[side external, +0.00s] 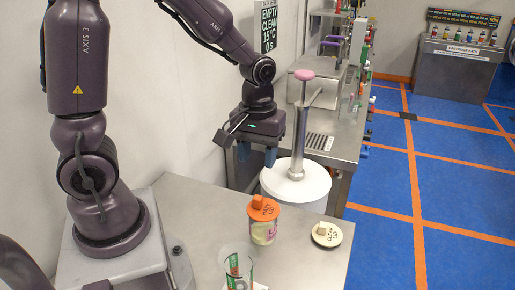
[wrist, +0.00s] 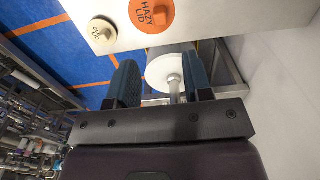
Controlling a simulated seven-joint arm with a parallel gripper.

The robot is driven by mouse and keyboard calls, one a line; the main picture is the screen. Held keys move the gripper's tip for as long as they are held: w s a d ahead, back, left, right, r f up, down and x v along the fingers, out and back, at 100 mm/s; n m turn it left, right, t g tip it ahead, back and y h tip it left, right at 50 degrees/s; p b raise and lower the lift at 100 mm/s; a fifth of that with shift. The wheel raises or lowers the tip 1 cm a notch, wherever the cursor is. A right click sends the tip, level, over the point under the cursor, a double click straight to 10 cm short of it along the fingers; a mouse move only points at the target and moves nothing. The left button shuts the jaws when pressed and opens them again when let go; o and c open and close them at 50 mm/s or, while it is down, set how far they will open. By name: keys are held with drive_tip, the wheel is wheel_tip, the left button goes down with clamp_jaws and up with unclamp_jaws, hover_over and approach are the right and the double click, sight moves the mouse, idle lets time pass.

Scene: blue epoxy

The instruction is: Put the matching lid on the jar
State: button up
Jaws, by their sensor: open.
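An orange lid marked "HAZY LID" (side external: 263,208) with an orange knob sits on top of a jar with pale contents (side external: 263,232) on the steel table. The lid also shows in the wrist view (wrist: 153,14). A cream lid marked "CLEAR LID" (side external: 327,235) with a pale knob lies on the table to its right; it shows in the wrist view (wrist: 102,31). A clear glass vessel with a green and red marking (side external: 238,268) stands at the near edge of the picture, partly cut off. My gripper (side external: 257,160) is open and empty, above and behind the lids.
A white round drum with a steel pump and pink top (side external: 296,182) stands just beyond the table, close to my gripper. A steel bench (side external: 330,130) runs behind it. The table between the jar and its right edge is mostly clear.

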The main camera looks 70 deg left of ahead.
drive_tip(key=s+d+r+m+t, duration=0.2)
drive_tip(key=s+r+m, duration=0.2)
drive_tip(key=r, duration=0.3)
drive_tip(key=s+d+r+m+t, duration=0.1)
drive_tip(key=s+r+m+t, duration=0.2)
drive_tip(key=s+r+m, duration=0.2)
drive_tip(key=shift+d+r+t, duration=0.3)
drive_tip(key=shift+d+r, duration=0.1)
drive_tip(key=shift+r, duration=0.45)
drive_tip(key=shift+s, duration=0.1)
